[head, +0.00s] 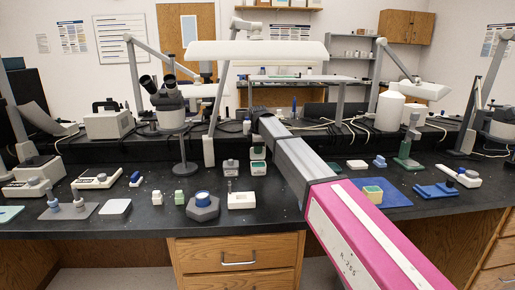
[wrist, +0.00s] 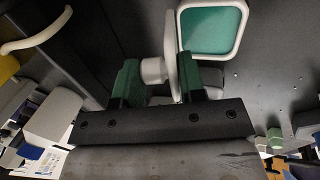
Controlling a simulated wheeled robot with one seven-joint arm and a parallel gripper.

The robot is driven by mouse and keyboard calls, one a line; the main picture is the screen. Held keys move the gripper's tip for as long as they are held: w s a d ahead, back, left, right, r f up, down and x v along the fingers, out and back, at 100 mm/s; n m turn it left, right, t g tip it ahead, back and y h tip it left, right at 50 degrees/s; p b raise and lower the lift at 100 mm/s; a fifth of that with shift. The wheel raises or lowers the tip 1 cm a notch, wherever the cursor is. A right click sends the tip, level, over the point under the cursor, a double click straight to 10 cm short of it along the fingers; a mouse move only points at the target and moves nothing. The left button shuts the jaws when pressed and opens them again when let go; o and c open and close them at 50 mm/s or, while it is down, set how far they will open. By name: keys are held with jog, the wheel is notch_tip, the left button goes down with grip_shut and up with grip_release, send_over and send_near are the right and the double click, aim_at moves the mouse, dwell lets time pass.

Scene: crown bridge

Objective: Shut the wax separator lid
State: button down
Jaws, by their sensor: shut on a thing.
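The wax separator appears to be the small white box with a teal inside (wrist: 212,30) at the top of the wrist view. Its lid appears to be the pale panel (wrist: 171,45) standing edge-on beside the box, with a round knob (wrist: 152,70) on its left side. My gripper (wrist: 157,78) has its green-padded fingers on either side of the knob and panel and is shut on them. The right finger hides where the lid meets the box. In the head view, a white box with green (head: 258,168) stands left of my arm, which hides much of the gripper.
A grey block (head: 230,167) stands left of the box, and a white tray (head: 242,201) lies in front. A blue mat (head: 395,190) with a small box lies right of my arm. Cables and a raised shelf (head: 300,78) are behind. Bare black bench lies between items.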

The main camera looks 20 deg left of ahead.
jog(key=shift+s+d+t+y, duration=0.4)
jog(key=shift+s+t, duration=0.2)
jog(key=shift+t, duration=0.3)
jog(key=shift+s+d+f+t+y, duration=0.15)
jog(key=shift+s+t+y, duration=0.15)
jog(key=shift+t, duration=0.2)
jog(key=shift+s+d+f+t+y, duration=0.1)
jog(key=shift+s+t+y, duration=0.1)
jog(key=shift+s+t, duration=0.25)
jog(key=shift+s+d+f+t+y, duration=0.15)
jog(key=shift+t+y, duration=0.1)
jog(key=shift+t, duration=0.3)
jog(key=shift+s+f+t+y, duration=0.2)
jog(key=shift+t+y, duration=0.1)
jog(key=shift+t, duration=0.25)
jog(key=shift+s+d+f+t+y, duration=0.15)
jog(key=shift+t+y, duration=0.1)
jog(key=shift+t, duration=0.3)
jog(key=shift+r, duration=0.1)
jog(key=c, duration=0.9)
grip_release()
jog(key=shift+s, duration=0.1)
jog(key=v, duration=1)
jog(key=shift+s+d+r, duration=0.1)
jog(key=shift+s, duration=0.15)
